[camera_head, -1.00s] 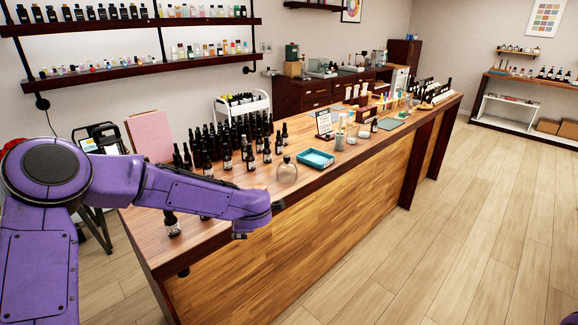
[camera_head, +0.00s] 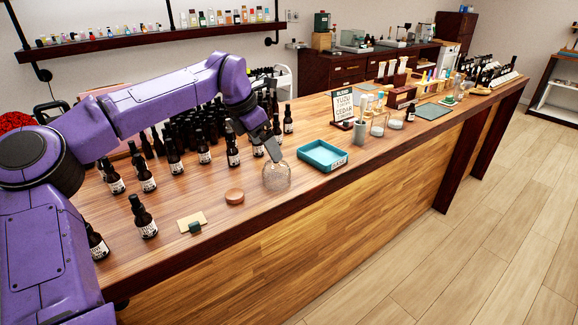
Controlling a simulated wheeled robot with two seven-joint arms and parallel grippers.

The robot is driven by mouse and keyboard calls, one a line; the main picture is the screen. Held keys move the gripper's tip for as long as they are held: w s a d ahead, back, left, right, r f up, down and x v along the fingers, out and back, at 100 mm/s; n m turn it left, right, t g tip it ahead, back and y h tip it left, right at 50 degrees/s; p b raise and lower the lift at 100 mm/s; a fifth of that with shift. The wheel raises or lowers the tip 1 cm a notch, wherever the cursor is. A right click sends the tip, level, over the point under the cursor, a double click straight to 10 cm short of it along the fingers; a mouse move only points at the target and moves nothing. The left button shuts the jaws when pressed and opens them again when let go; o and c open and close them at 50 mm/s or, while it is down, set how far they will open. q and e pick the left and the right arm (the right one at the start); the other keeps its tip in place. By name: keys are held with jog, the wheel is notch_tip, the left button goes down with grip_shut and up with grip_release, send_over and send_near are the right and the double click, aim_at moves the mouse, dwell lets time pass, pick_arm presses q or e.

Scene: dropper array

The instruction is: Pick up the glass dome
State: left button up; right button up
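The glass dome (camera_head: 277,178) is a clear, rounded, see-through cover standing upright on the wooden counter, left of a teal tray. My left arm reaches over the dark bottles, and my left gripper (camera_head: 273,152) points down at the top of the dome. The fingertips are at or touching its top; the small, dark fingers do not show whether they are open or closed on it. The dome appears to rest on the counter. My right gripper is out of view.
The teal tray (camera_head: 322,155) is close on the dome's right. A round wooden disc (camera_head: 234,196) and a small card (camera_head: 192,221) lie to its left. Many dark bottles (camera_head: 204,148) crowd behind and left. A sign (camera_head: 343,108) stands beyond the tray.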

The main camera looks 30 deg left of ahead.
aim_at(271, 164)
pick_arm(q)
jog(key=shift+s+d+f, duration=0.15)
jog(key=shift+f, duration=0.45)
jog(key=shift+s+d+f, duration=0.15)
jog(key=shift+f, duration=0.4)
jog(key=shift+s+f, duration=0.2)
jog(key=shift+f, duration=0.1)
jog(key=x, duration=0.2)
jog(key=p+x, duration=0.1)
jog(key=x, duration=0.3)
jog(key=shift+w+d+f+p, duration=0.1)
jog(key=shift+w+p, duration=0.2)
jog(key=shift+w, duration=0.05)
jog(key=shift+s, duration=0.25)
jog(key=shift+w, duration=0.1)
jog(key=c, duration=0.8)
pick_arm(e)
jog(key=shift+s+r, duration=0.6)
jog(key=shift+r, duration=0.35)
